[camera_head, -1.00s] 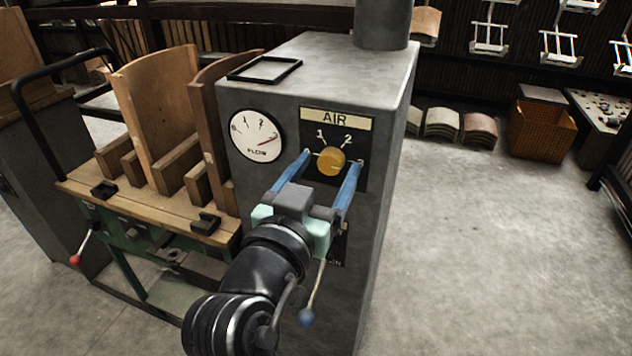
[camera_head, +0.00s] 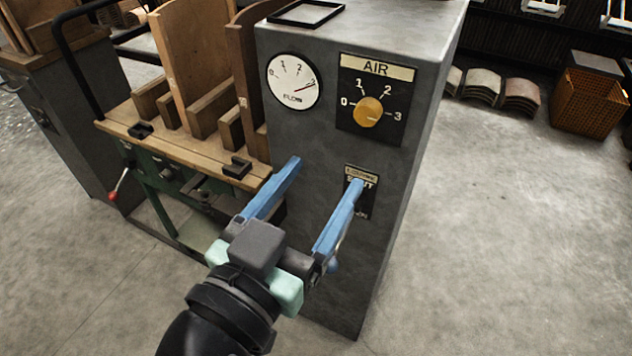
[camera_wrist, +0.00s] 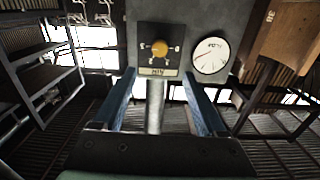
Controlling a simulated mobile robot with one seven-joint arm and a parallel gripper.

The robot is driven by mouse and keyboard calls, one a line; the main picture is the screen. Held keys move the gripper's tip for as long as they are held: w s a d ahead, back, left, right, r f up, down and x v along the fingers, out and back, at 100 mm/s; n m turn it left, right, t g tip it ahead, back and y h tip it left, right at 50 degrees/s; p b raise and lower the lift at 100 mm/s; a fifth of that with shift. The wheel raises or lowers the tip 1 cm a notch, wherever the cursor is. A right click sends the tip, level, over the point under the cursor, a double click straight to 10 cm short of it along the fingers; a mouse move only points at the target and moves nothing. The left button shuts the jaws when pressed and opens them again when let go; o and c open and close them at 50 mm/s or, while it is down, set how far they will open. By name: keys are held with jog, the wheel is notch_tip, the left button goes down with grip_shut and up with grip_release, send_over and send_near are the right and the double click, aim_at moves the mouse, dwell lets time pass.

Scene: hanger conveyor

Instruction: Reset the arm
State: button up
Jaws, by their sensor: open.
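My gripper (camera_head: 325,190) is open and empty, its two blue fingers spread wide in front of the grey cabinet (camera_head: 415,190). In the head view it is below the orange AIR knob (camera_head: 368,111), apart from it. The knob's pointer is toward the 3 side of its dial. In the wrist view the knob (camera_wrist: 160,48) shows upside down beyond the space between the fingers (camera_wrist: 165,78). The lower label plate (camera_head: 360,185) on the cabinet is partly covered by the right finger. A blue ball-ended lever (camera_head: 333,265) is mostly hidden behind that finger.
A round FLOW gauge (camera_head: 294,82) is on the cabinet left of the knob, its needle pointing right. A wooden bench with a green frame (camera_head: 190,165) stands close on the left. A wicker basket (camera_head: 590,100) and curved panels are at the back right. The floor at right (camera_head: 500,240) is clear.

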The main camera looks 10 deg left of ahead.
dwell(0.3)
jog(key=d+r+n+t+y+p, duration=0.1)
jog(key=r+p, duration=0.9)
jog(key=r, duration=1)
jog(key=s+d+r+n+t+y+p, duration=0.1)
jog(key=r+t+p, duration=0.4)
jog(key=r, duration=1.4)
jog(key=s+d+r+n+t+y+p, duration=0.1)
jog(key=d+r+t+y+p, duration=0.1)
jog(key=r+p, duration=1.2)
notch_tip(320, 180, up, 7)
jog(key=shift+d+f+n+t+y+p, duration=0.2)
jog(key=shift+n+t+y+p, duration=0.15)
jog(key=shift+t+y, duration=0.6)
